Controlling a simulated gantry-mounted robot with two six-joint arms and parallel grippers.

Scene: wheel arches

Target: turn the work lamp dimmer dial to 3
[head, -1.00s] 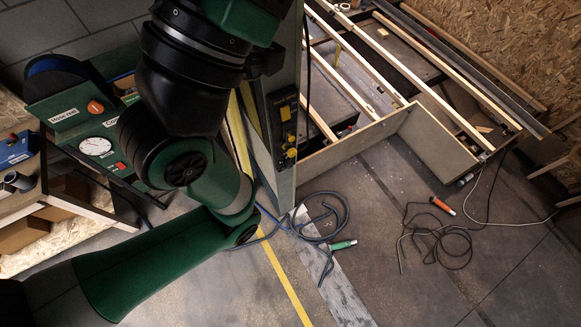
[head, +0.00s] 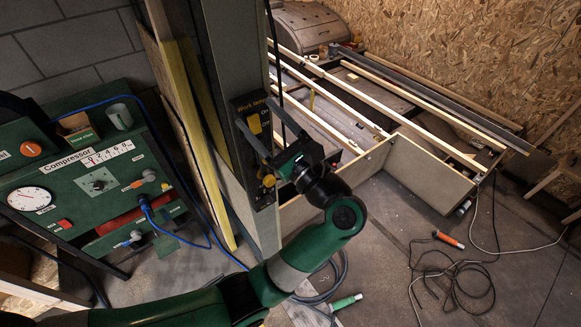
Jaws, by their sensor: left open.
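The work lamp panel (head: 242,108) is a dark box with a yellow "Work lamp" label, mounted on the grey post. My left gripper (head: 260,112) is in front of it, open, with its two dark fingers pointing up and left toward the box. No object shows between the fingers. The gripper and its wrist cover part of the panel, and I cannot make out the dimmer dial or its setting. A yellow knob (head: 268,180) shows on the lower part of the box, below the fingers. My right gripper is not in view.
The green compressor panel (head: 60,215) with a white gauge (head: 30,198) stands at the left. A timber frame (head: 430,170) lies behind the post at right. Cables and an orange-handled tool (head: 448,239) lie on the floor, which is open at lower right.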

